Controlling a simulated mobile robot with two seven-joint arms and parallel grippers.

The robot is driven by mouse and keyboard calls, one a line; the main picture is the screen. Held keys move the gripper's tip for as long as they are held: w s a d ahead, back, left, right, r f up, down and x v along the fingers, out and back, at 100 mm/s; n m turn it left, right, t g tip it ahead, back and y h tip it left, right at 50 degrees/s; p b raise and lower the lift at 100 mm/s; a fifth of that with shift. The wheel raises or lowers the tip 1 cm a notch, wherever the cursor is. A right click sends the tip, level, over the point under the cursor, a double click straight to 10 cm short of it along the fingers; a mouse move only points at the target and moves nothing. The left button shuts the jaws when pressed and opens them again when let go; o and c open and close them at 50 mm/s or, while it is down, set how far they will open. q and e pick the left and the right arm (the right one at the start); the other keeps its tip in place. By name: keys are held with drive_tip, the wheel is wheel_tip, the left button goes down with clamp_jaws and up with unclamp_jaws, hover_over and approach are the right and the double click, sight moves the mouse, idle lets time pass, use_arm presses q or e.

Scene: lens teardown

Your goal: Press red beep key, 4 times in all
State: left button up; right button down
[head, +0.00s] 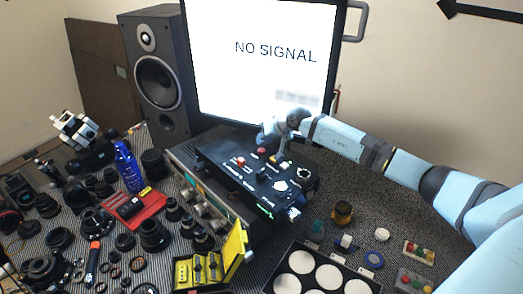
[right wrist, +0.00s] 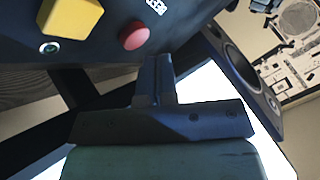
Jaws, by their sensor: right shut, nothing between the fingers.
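A black control box (head: 232,179) with knobs and keys sits on a grey unit below the monitor. Two red keys show on it in the head view: one near its back edge (head: 262,150) and one further left (head: 240,161). I cannot tell which is the beep key. My right gripper (head: 266,137) is above the box's back edge. In the right wrist view my gripper's fingers (right wrist: 159,62) are shut and empty, close beside a round red key (right wrist: 133,35); contact cannot be told. A yellow block (right wrist: 73,17) is left of that key. My left gripper is not in view.
The monitor (head: 225,60) reads "NO SIGNAL" behind the box, with a speaker (head: 158,75) to its left. Lens parts and a blue bottle (head: 128,168) crowd the left. A yellow case (head: 235,248) and a tray with white discs (head: 278,262) stand in front.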

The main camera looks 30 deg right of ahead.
idle(0.8)
drive_tip(key=shift+f+b, duration=0.4)
drive_tip(key=shift+b, duration=0.45)
drive_tip(key=shift+f+b, duration=0.45)
drive_tip(key=shift+b, duration=0.2)
idle(0.4)
idle(0.4)
drive_tip(key=shift+r, duration=0.8)
